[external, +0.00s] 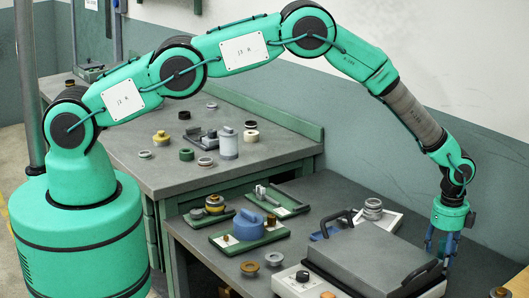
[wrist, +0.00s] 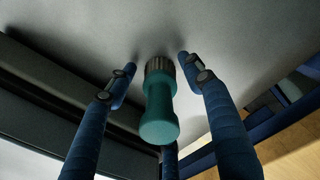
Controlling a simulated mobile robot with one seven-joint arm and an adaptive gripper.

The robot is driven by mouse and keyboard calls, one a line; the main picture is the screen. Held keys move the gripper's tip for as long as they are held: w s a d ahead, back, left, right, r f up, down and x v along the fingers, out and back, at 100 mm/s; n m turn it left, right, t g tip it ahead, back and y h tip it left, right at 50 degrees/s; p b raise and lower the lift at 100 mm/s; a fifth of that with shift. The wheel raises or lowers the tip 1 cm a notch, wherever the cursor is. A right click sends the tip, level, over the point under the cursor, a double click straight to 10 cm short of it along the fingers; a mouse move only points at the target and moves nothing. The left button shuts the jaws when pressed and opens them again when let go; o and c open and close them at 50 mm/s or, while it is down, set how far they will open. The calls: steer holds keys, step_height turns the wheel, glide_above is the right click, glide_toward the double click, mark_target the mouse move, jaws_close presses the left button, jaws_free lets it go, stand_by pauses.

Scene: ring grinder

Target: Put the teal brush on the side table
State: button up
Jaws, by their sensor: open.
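The teal brush (wrist: 160,110) shows in the wrist view, with a rounded teal handle and a dark ribbed end on a grey surface. My gripper (wrist: 157,66) is open, with its blue fingers apart on both sides of the brush; I see gaps between fingers and brush. In the external view my gripper (external: 440,252) points down at the right, just beyond the big grey machine (external: 375,255). The brush is hidden there, behind the machine and the fingers. I cannot tell for sure which surface is the side table.
A grey bench (external: 125,135) at the back left holds jars and rings. Green trays (external: 222,242) with small parts lie left of the machine. A wooden surface (external: 517,284) shows at the lower right corner, also in the wrist view (wrist: 285,140). A wall stands behind.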

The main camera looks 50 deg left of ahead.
mark_target(445, 239)
step_height(445, 239, up, 12)
steer(key=shift+f, duration=0.25)
stand_by(0.3)
stand_by(0.5)
